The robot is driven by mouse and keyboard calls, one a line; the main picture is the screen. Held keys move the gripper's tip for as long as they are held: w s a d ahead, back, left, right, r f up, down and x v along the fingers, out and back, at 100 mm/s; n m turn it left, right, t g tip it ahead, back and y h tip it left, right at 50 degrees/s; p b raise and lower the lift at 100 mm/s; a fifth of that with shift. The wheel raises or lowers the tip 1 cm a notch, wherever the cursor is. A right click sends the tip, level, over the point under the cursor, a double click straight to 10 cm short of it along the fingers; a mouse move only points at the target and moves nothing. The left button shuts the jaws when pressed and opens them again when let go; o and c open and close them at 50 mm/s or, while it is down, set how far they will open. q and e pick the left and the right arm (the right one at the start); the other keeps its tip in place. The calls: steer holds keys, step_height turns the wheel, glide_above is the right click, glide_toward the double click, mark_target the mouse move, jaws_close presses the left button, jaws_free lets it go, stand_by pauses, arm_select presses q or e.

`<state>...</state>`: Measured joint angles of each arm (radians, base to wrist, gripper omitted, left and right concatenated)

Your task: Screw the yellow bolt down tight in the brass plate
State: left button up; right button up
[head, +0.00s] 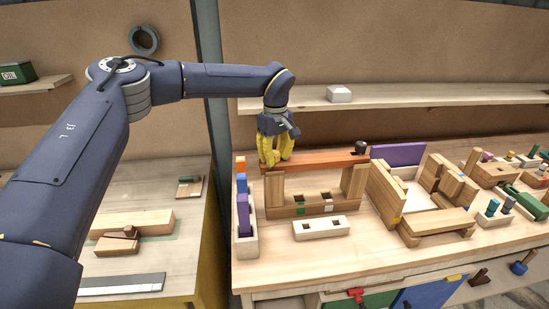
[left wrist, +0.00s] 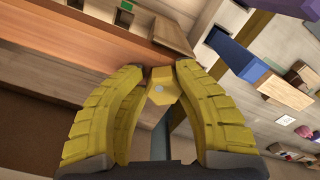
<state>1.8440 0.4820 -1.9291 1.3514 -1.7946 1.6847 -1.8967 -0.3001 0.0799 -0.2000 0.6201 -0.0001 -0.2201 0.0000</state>
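My left gripper (head: 274,160) points down at the left end of the long reddish-brown stringer (head: 315,162). In the left wrist view its yellow ribbed fingers (left wrist: 163,70) flank the yellow bolt (left wrist: 163,90), whose hexagonal head fills the gap between the tips. The fingers appear closed on it from both sides. The stringer's end (left wrist: 110,42) lies just beyond the fingertips. In the head view the fingers hide the bolt. I cannot make out the brass plate or how deep the bolt sits. My right gripper is not in view.
The stringer rests across a wooden stand (head: 300,209). A dark knob (head: 361,147) stands at its right end. A pale rack with coloured blocks (head: 245,247) is at the left, and a pale two-hole block (head: 320,228) lies in front. Wooden frames crowd the right. The front table edge is clear.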

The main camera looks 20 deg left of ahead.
arm_select(q)
steer(key=o, duration=0.6)
steer(key=shift+s+d+f, duration=0.2)
steer(key=shift+d+f, duration=0.1)
steer(key=shift+c, duration=0.2)
steer(key=shift+a, duration=0.1)
steer(key=shift+r, duration=0.1)
